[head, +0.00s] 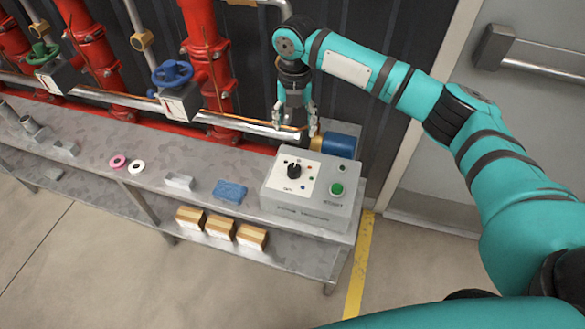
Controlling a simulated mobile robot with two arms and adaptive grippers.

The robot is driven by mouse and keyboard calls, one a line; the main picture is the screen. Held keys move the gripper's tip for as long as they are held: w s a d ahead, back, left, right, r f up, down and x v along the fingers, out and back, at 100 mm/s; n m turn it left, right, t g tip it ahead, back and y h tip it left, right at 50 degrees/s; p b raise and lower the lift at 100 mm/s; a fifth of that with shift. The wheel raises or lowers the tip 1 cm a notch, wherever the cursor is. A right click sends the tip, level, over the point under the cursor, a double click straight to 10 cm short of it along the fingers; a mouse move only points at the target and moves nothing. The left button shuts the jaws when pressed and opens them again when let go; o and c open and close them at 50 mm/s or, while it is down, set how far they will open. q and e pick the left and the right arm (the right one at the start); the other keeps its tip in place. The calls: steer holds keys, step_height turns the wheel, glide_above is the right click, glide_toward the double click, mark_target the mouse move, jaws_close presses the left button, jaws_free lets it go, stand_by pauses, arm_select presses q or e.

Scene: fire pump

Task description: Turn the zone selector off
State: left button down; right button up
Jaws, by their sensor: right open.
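The zone selector appears to be the black rotary knob (294,171) on the sloped top of a grey control box (312,215) at the right end of the metal bench. Its pointer setting is too small to read. A green button (337,188) sits to its right on the same panel. My right gripper (296,133) points down with its fingers apart and empty. In the picture it is just above and behind the box, apart from the knob. My left gripper is out of view.
The metal bench (105,168) holds a blue cloth-like item (229,192), a pink ring (117,161) and a white ring (136,167). Boxes (221,229) lie on its lower shelf. Red pipes (206,50) with a blue handwheel (172,73) stand behind. A grey door (490,130) is at right.

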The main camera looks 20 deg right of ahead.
mark_target(294, 167)
step_height(294, 167, down, 17)
steer(key=shift+f+p, duration=0.1)
steer(key=shift+p, duration=0.25)
steer(key=c, duration=1.1)
steer(key=shift+c, duration=0.2)
